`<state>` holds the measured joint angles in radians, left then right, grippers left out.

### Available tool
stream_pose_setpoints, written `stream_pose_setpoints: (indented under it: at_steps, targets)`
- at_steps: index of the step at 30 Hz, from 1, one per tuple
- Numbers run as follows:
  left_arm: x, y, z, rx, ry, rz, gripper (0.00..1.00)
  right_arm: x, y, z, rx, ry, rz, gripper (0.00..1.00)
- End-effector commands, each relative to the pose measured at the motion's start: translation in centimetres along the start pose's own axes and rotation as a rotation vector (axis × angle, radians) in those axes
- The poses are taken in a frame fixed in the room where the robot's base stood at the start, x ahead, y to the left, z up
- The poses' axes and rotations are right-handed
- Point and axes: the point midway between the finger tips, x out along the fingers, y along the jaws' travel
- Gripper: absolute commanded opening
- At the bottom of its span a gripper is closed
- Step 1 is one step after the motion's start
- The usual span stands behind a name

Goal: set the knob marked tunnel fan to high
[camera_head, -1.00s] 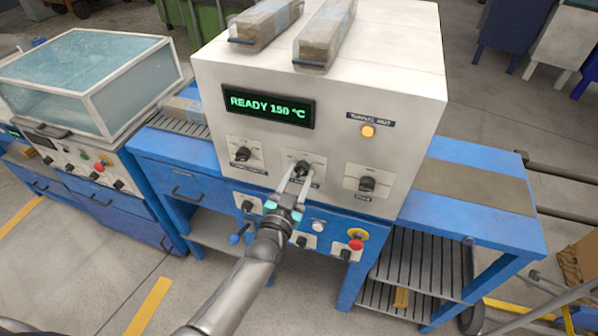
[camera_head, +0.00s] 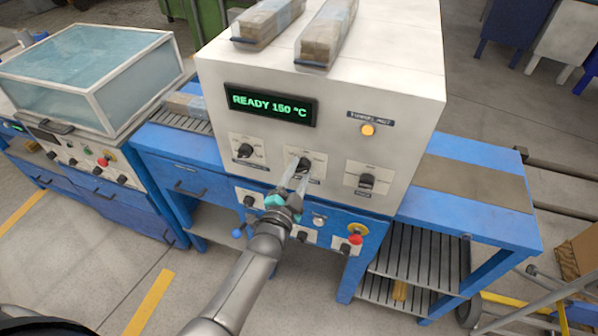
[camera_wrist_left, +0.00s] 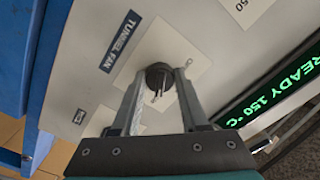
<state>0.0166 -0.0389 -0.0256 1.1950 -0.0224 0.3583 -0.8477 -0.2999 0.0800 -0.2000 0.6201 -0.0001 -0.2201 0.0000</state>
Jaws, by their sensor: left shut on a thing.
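The tunnel fan knob (camera_wrist_left: 157,76) is a round black knob on a pale square plate, beside a dark label reading TUNNEL FAN (camera_wrist_left: 121,41) in the left wrist view. In the head view this knob (camera_head: 304,163) is the middle one of the row on the white cabinet's front. My left gripper (camera_head: 298,172) is shut on the knob, with one finger on each side of it; the fingers (camera_wrist_left: 160,84) show this in the left wrist view. The plate's setting marks are too small or covered to read. My right gripper is not in view.
Other knobs sit left (camera_head: 243,150) and right (camera_head: 367,181) of it. A green display (camera_head: 270,105) reads READY 150 °C above. A lower blue panel carries more knobs and a red button (camera_head: 355,240). Wrapped packs (camera_head: 328,33) lie on the cabinet top.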

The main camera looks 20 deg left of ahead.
Motion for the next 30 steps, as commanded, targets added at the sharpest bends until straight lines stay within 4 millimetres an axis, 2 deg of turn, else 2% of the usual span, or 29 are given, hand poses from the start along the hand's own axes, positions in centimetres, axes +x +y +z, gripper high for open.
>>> stream_pose_setpoints:
  at_steps: [12, 13, 21, 30]
  targets:
    - [0.00, 0.02, 0.00, 0.012, 0.000, 0.001, 0.00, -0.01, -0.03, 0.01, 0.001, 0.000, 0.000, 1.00]
    - [0.00, 0.02, 0.00, 0.012, 0.000, 0.001, 0.46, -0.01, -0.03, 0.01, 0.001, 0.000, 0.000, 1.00]
    - [0.00, 0.00, 0.01, 0.010, 0.000, 0.001, 0.74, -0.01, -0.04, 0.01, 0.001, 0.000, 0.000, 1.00]
    - [-0.28, 0.01, 0.04, 0.009, -0.001, 0.001, 0.74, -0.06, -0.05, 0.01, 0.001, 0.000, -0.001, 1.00]
